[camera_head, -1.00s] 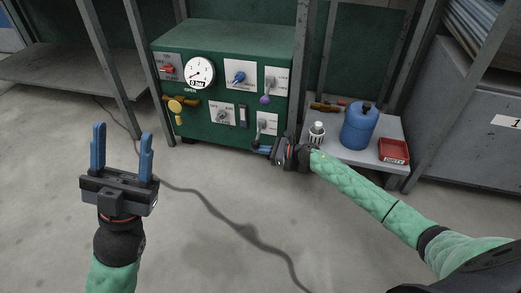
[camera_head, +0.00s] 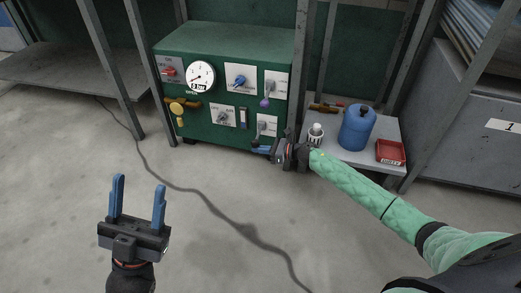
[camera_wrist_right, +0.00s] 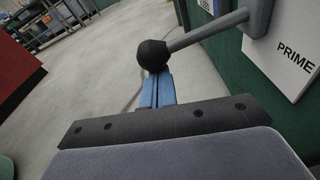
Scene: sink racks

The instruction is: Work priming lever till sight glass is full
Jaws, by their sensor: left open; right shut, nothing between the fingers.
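A green cabinet (camera_head: 215,135) carries the controls. The priming lever (camera_head: 263,127) is at its lower right; the right wrist view shows its grey rod (camera_wrist_right: 208,31), black ball knob (camera_wrist_right: 152,55) and a plate (camera_wrist_right: 290,45) reading PRIME. My right gripper (camera_head: 261,149) is shut and empty at the lever's lower end. Its blue fingertips (camera_wrist_right: 157,88) are just below the knob in the wrist view; I cannot tell whether they touch it. A narrow vertical window (camera_head: 243,118), apparently the sight glass, is left of the lever; its level is too small to read. My left gripper (camera_head: 137,205) is open and empty above the floor.
The panel also has a gauge (camera_head: 200,76), a red switch (camera_head: 169,72), a blue knob (camera_head: 240,81) and a yellow valve handle (camera_head: 177,108). Right of it, a low shelf holds a blue jug (camera_head: 357,128), white bottle (camera_head: 316,134) and red tray (camera_head: 390,152). Metal posts flank the cabinet.

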